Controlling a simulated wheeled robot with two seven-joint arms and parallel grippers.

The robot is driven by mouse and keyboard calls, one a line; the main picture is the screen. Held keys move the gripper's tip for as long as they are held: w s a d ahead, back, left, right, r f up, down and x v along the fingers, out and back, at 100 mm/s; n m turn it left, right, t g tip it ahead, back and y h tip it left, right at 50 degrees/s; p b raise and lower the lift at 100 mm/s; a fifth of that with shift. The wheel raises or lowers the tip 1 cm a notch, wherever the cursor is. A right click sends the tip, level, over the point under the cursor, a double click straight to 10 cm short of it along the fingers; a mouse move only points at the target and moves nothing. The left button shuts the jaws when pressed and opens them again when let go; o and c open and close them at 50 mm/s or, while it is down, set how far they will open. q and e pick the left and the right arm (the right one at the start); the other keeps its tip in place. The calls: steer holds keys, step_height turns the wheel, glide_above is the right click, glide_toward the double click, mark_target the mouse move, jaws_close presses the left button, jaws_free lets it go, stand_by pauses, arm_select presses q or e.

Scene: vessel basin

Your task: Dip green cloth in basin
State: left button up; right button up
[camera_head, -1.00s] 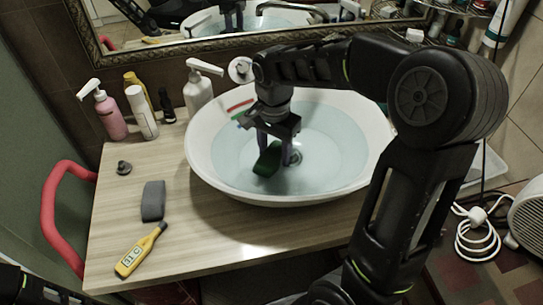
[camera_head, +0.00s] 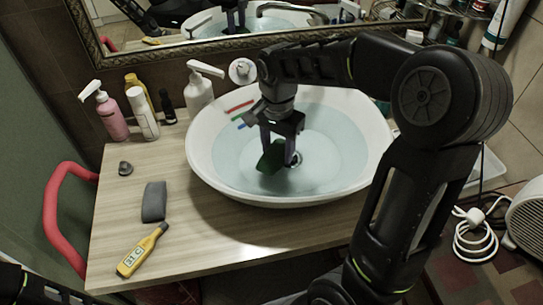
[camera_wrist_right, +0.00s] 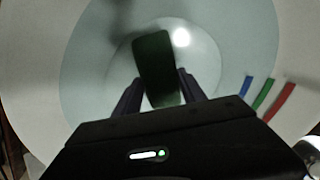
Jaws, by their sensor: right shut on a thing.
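The white basin (camera_head: 204,170) stands on the wooden counter and holds pale blue water. My right gripper (camera_head: 279,158) is inside the basin, pointing down, shut on the green cloth (camera_head: 270,158). In the right wrist view the dark green cloth (camera_wrist_right: 158,70) sits between the two fingers (camera_wrist_right: 160,92). The cloth is over or in the water; whether its lower end is under the surface is hard to tell. My left gripper does not show; only a dark part of my left arm is at the lower left corner.
A grey cloth-like block (camera_head: 153,201) and a yellow thermometer (camera_head: 142,250) lie on the counter (camera_head: 215,235) left of the basin. Bottles, including a pink pump bottle (camera_head: 111,117) and a white one (camera_head: 198,95), stand behind. A mirror (camera_head: 170,25) hangs at the back.

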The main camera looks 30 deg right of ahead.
mark_target(278, 150)
step_height(278, 150, up, 10)
steer(key=p, duration=0.7)
steer(key=shift+r, duration=0.2)
stand_by(1.1)
steer(key=shift+r+p, duration=0.45)
steer(key=shift+r, duration=1)
